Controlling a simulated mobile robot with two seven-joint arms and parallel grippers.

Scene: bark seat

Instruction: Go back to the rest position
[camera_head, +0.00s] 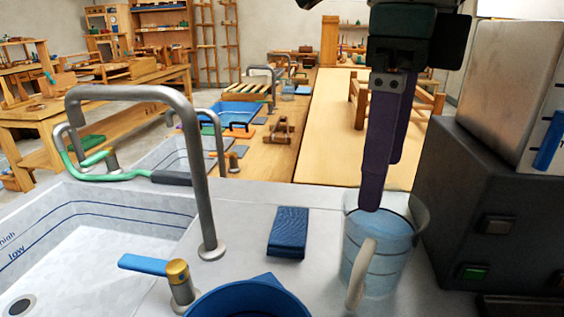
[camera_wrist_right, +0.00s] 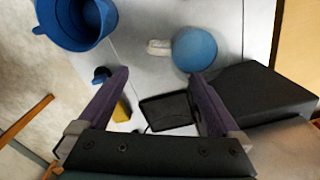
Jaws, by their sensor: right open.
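My right gripper (camera_head: 383,185) hangs down from the top of the head view, its purple fingers apart with nothing between them. Its lower fingertip overlaps the rim of a clear measuring jug (camera_head: 384,262) in the picture. The jug stands upright on the counter, holds blue liquid and has a pale handle. My left gripper is in neither view.
A dark machine (camera_head: 480,215) stands close on the right. A grey tap (camera_head: 205,180), a blue block (camera_head: 289,232), a blue bucket (camera_head: 250,298) and a blue-handled valve (camera_head: 178,275) are on the left, beside a white sink (camera_head: 95,240). Wooden benches (camera_head: 340,120) lie behind.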

